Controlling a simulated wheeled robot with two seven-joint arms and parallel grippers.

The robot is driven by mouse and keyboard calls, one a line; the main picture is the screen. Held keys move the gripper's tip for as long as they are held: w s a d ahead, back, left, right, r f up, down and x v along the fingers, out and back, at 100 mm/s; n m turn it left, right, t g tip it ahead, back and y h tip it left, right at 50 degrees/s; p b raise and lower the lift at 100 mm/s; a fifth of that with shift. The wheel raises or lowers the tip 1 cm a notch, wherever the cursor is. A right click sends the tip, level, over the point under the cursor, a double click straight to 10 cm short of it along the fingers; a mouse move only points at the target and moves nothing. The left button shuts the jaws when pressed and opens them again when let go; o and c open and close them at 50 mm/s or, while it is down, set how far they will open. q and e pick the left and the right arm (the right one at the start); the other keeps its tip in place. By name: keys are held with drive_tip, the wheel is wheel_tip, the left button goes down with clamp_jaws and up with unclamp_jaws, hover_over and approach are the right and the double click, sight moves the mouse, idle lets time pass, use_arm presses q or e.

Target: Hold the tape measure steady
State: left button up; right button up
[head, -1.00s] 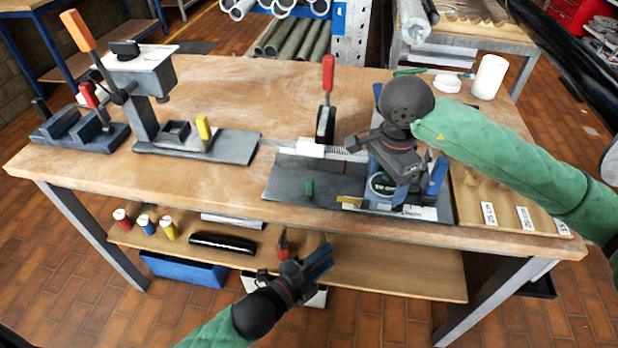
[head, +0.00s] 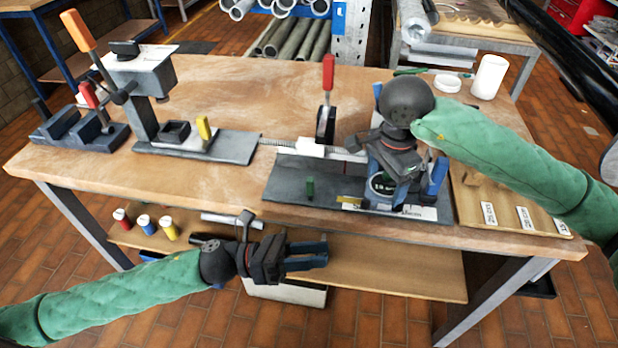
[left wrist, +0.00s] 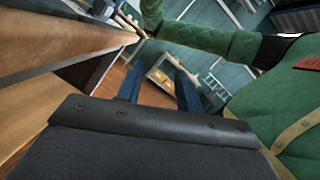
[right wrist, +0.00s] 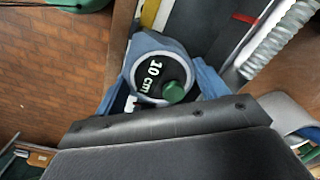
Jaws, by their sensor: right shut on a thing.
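The tape measure (head: 381,187) is a round, blue-grey case with a dark face, on the dark plate at the right of the bench. In the right wrist view the tape measure (right wrist: 158,72) shows a "10 cm" label and a green knob. My right gripper (head: 405,186) is shut on it, with a blue finger on each side in the right wrist view (right wrist: 160,82). My left gripper (head: 318,256) is open and empty in front of the bench, beside the lower shelf. Its two blue fingers stand apart in the left wrist view (left wrist: 160,88).
A ribbed rod (head: 285,143) runs left to a second fixture (head: 235,148). The bench's front left (head: 180,190) is clear. The lower shelf (head: 400,275) is under my left gripper's level.

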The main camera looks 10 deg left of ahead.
sight(309, 178)
use_arm(q)
drive_tip(key=w+a+r+m+g, duration=0.1)
drive_tip(key=w+a+r+m, duration=0.1)
drive_tip(key=w+a, duration=0.1)
drive_tip(key=w+a+r+m+g+y, duration=0.1)
drive_tip(key=w+a+r+m, duration=0.1)
drive_tip(key=w+a, duration=0.1)
drive_tip(key=w+a+r+m+g+y, duration=0.1)
drive_tip(key=w+a+r+m+g, duration=0.1)
drive_tip(key=w+a, duration=0.1)
drive_tip(key=shift+w+a+r+m, duration=0.15)
drive_tip(key=shift+w+a+m, duration=0.2)
drive_tip(key=shift+a, duration=0.1)
drive_tip(key=shift+m+t, duration=0.4)
drive_tip(key=shift+m, duration=0.05)
drive_tip(key=w+a, duration=0.2)
drive_tip(key=w+a+f, duration=0.1)
drive_tip(key=w+a, duration=0.1)
drive_tip(key=shift+w+a, duration=0.1)
drive_tip(key=shift+a, duration=0.3)
drive_tip(key=d, duration=1.1)
drive_tip(key=shift+d, duration=0.35)
clamp_jaws()
